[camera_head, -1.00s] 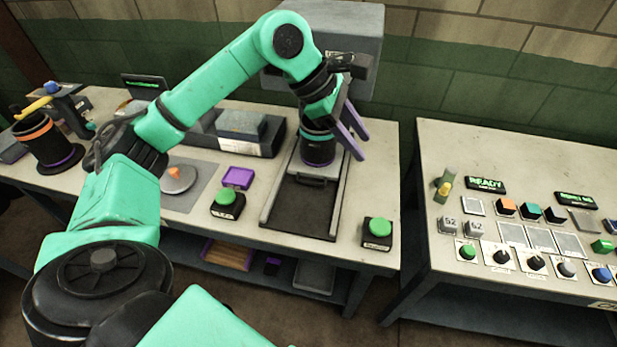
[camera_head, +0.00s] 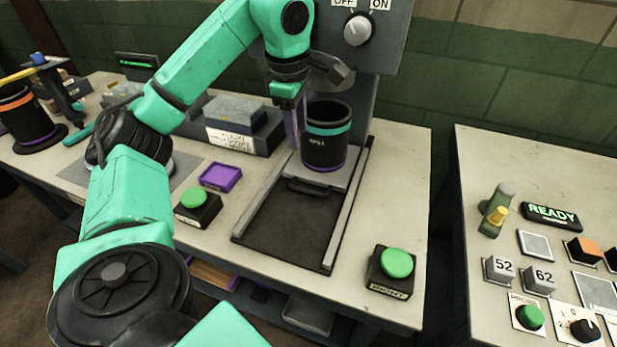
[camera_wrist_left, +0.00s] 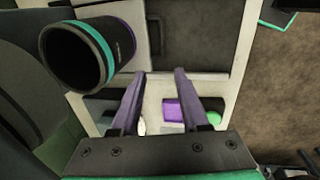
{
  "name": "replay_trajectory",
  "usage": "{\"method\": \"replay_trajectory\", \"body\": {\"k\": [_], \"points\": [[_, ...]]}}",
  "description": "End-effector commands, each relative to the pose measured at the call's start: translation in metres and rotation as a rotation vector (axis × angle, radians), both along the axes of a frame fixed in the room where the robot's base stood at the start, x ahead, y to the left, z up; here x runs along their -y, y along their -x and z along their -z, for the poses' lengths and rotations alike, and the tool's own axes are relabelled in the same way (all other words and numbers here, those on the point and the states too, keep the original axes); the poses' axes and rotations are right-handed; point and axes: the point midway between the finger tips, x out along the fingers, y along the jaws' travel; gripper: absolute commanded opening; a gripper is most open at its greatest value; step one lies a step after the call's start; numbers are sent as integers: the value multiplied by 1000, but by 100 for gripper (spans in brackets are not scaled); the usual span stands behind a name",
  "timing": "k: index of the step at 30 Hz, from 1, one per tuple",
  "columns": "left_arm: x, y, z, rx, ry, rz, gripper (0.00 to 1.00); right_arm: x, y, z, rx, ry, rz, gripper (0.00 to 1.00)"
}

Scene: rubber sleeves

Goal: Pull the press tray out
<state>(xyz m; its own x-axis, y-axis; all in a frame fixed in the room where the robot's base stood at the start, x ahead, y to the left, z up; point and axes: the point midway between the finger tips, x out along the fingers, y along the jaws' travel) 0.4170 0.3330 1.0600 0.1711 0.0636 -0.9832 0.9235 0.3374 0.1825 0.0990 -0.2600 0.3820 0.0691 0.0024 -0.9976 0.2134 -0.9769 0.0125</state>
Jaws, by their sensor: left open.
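The press tray (camera_head: 337,181) is a light grey plate with a dark handle (camera_head: 315,188) on its front edge. It sits between two grey rails under the press, behind a bare dark bed (camera_head: 290,225). A black sleeve (camera_head: 325,150) with a teal band and a purple lower ring stands upright on it. My left gripper (camera_head: 293,140) is empty beside the sleeve, on its left in the head view. In the left wrist view its purple fingers (camera_wrist_left: 156,72) are open, with the sleeve (camera_wrist_left: 85,55) at upper left and the handle (camera_wrist_left: 155,37) beyond the fingertips. My right gripper is not visible.
The press housing (camera_head: 385,50) with an OFF/ON knob rises behind. Green buttons stand left (camera_head: 195,203) and right (camera_head: 393,268) of the bed. A purple tray (camera_head: 221,177) lies to the left. A control table (camera_head: 470,165) stands across a gap at right.

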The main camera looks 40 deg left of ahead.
Motion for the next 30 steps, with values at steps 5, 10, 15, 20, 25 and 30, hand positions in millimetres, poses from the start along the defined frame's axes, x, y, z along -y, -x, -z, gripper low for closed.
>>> {"method": "replay_trajectory", "body": {"k": [5, 10, 15, 20, 25, 30], "points": [[0, 0, 49, 0, 1, 0, 45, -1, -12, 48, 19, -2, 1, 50], [0, -3, 67, -3, 2, 1, 45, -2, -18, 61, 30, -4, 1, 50], [-3, -9, 109, -5, 1, 1, 45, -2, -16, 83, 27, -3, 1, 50], [-7, -17, 146, -4, 0, 0, 45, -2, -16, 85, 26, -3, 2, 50], [-8, -23, 177, -2, 1, 1, 45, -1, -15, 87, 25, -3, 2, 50], [-9, -25, 186, 0, 1, 1, 45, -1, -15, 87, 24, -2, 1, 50]]}}
